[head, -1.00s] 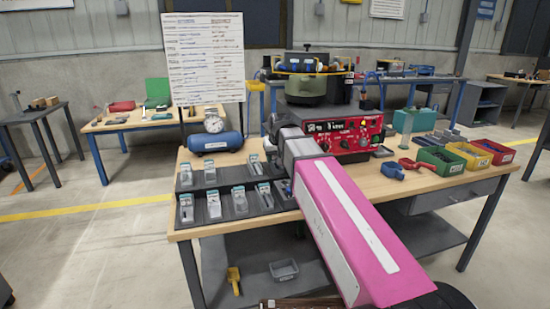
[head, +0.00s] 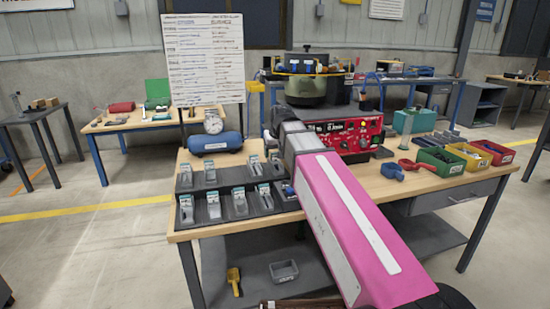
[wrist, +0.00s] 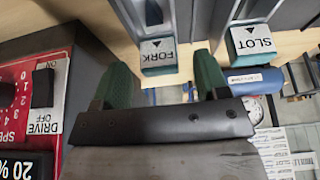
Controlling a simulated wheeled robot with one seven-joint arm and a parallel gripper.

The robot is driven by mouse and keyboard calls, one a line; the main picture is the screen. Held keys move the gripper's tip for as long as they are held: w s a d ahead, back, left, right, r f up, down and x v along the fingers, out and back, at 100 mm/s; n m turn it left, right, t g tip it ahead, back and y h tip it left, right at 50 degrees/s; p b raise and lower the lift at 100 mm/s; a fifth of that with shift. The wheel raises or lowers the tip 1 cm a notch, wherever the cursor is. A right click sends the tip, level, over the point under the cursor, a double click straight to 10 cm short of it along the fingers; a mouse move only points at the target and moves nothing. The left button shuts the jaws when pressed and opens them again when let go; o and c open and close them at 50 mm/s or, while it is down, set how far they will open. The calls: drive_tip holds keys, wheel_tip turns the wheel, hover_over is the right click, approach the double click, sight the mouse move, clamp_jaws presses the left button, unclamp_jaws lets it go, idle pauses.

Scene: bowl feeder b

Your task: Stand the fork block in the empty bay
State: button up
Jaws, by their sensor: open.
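The fork block (wrist: 158,56), grey with a pale label reading FORK, shows at the top of the wrist view. My gripper (wrist: 163,80) has its two green fingers apart and nothing held. The block lies in line with the gap between the fingertips; whether it is inside the gap is unclear. In the head view my arm hides the gripper, and block labels are too small to read. The black tray (head: 226,190) holds two rows of labelled blocks. An empty bay (head: 233,172) shows as a gap in the back row.
The slot block (wrist: 251,42) stands beside the fork block. The red control box (head: 345,137) is close to my wrist. A blue tank (head: 214,143) stands behind the tray. Coloured bins (head: 470,155) and blue and red scoops occupy the right of the workbench (head: 415,187).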

sight(278, 165)
drive_tip(key=a+v, duration=0.1)
drive_tip(key=v, duration=0.7)
drive_tip(key=shift+d+r, duration=0.3)
drive_tip(key=shift+d, duration=0.25)
drive_tip(key=shift+s, duration=0.2)
